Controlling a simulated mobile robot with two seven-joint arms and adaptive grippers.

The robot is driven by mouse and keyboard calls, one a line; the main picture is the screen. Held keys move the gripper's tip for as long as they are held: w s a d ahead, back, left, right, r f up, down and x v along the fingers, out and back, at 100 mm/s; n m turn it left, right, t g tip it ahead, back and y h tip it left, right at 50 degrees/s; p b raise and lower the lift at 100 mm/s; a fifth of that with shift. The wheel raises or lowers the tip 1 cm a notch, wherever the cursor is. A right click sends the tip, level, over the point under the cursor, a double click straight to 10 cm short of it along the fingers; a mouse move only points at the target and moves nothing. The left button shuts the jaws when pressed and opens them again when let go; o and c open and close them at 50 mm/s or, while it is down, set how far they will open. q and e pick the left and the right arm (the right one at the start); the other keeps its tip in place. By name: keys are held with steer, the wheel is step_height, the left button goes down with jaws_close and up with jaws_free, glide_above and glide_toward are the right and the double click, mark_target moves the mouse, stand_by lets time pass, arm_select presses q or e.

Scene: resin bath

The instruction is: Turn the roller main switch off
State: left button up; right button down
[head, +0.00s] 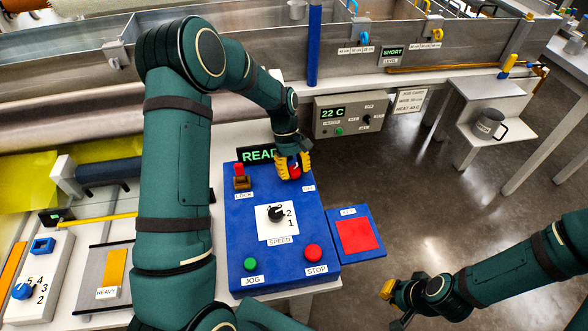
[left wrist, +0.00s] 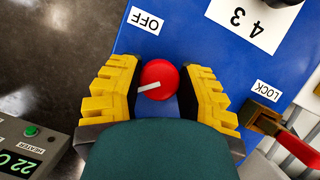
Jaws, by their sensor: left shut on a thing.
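The roller main switch is a round red knob (head: 295,173) at the far right corner of the blue control panel (head: 238,222). In the left wrist view the knob (left wrist: 158,78) has a white pointer mark aimed left and slightly down. The OFF label (left wrist: 145,20) is above and left of it there. My left gripper (head: 293,167) reaches down over the knob, its yellow fingers on either side, shut on it. In the left wrist view the fingers (left wrist: 160,90) flank the knob. My right gripper (head: 403,304) is low at the right, away from the panel; its opening is unclear.
A red LOCK switch (head: 241,181) is left of the knob. The panel has a black SPEED dial (head: 276,214), a green JOG button (head: 250,264) and a red STOP button (head: 313,252). A grey heater box (head: 350,118) stands behind.

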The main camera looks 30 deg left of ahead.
arm_select(q)
steer(key=m+g+p, duration=0.1)
steer(key=m+p, duration=0.1)
steer(key=m, duration=0.1)
steer(key=shift+m+y, duration=0.4)
steer(key=m+y, duration=0.1)
steer(key=m, duration=0.1)
steer(key=m+p, duration=0.1)
steer(key=m, duration=0.1)
steer(key=shift+m+g+y, duration=0.3)
steer(key=shift+g+y, duration=0.1)
steer(key=m+y+p, duration=0.1)
steer(key=m+y, duration=0.1)
steer(key=m, duration=0.3)
steer(key=shift+f, duration=0.1)
steer(key=shift+m+t+y+p, duration=0.45)
steer(key=shift+m+y, duration=0.35)
steer(key=shift+m, duration=1.4)
steer(key=o, duration=1.2)
